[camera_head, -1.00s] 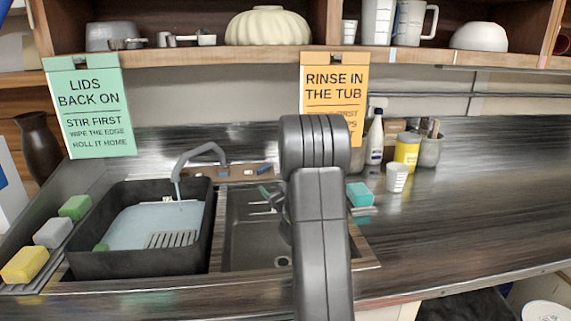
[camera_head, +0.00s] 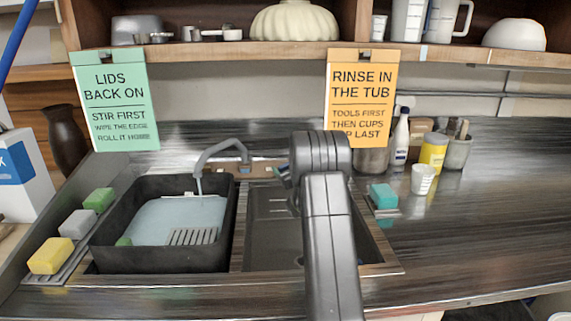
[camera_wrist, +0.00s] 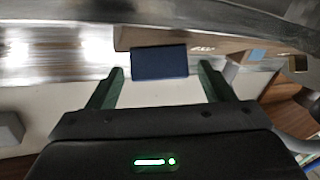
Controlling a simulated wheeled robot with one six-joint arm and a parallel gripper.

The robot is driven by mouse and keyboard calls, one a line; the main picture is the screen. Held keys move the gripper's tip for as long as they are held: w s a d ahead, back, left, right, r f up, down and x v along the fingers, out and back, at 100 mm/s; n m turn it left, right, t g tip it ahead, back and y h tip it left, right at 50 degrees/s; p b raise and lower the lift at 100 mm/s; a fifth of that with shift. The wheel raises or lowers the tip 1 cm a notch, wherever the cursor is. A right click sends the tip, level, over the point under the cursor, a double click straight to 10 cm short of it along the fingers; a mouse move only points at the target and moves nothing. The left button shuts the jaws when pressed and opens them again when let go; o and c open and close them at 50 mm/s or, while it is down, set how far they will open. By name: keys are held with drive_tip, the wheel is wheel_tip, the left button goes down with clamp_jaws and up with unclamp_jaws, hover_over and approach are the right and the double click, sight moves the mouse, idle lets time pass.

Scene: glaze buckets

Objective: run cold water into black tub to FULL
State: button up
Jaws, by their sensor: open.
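The black tub (camera_head: 150,260) sits in the left sink basin and holds pale water (camera_head: 172,218), its surface below the rim. A slatted grey thing (camera_head: 193,236) shows in it. No FULL mark is readable. The grey tap spout (camera_head: 199,184) ends over the tub; I cannot tell whether water runs from it. My gripper (camera_wrist: 161,72) is open, and a dark blue block (camera_wrist: 159,62) shows between its fingertips in the wrist view. Contact cannot be told. In the head view my gripper is mostly hidden behind my arm, near the back of the right basin.
The right basin (camera_head: 268,235) looks empty. Yellow (camera_head: 50,256), grey and green sponges lie left of the tub. A teal sponge (camera_head: 383,196), white cup (camera_head: 422,180) and bottles stand to the right. Two hanging signs and a shelf are above.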

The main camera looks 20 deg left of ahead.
drive_tip(key=shift+w+a, duration=0.5)
drive_tip(key=shift+a, duration=0.05)
drive_tip(key=c, duration=1)
